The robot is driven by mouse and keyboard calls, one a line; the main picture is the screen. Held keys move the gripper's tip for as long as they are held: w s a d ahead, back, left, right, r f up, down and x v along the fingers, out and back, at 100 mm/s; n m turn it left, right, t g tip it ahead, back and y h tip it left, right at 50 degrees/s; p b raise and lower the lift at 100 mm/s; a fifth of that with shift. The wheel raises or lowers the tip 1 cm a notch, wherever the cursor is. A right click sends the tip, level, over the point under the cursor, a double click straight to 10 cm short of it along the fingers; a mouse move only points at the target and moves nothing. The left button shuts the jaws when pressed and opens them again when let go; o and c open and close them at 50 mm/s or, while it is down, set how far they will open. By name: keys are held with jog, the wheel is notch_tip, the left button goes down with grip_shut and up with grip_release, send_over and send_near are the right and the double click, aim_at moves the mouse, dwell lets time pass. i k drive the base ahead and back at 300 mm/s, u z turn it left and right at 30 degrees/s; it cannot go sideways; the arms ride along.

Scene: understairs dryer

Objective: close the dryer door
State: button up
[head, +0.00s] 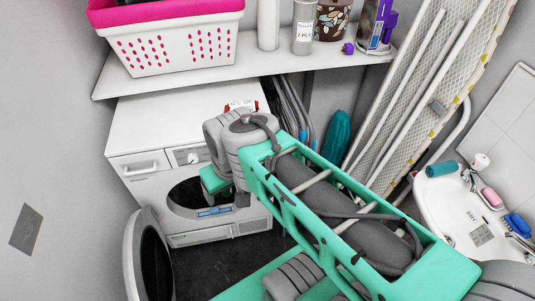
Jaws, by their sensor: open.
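The white dryer (145,120) stands under the shelf, with a handled drawer front and a control knob on its face. Its round door (133,252), a white ring around a dark centre, stands swung open at the lower left, in front of the machine. The dark round opening (185,195) of the dryer is partly hidden by my gripper. My gripper (227,201) is open, in front of the opening, to the right of and above the door in the picture. It appears apart from the door. My wrist and arm hide the dryer's right side.
A shelf (190,75) above the dryer bears a pink-lined white basket (185,42) and several containers. A teal rolled item (337,137) and an ironing board (425,90) stand at the right, beside a washbasin (440,205). Dark floor shows between door and arm.

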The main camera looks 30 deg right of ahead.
aim_at(148, 272)
jog(key=z, duration=0.55)
jog(key=k, duration=0.55)
jog(key=z, duration=0.6)
jog(key=k, duration=0.65)
jog(key=u, duration=1.2)
jog(key=i, duration=1.1)
jog(key=u, duration=1.1)
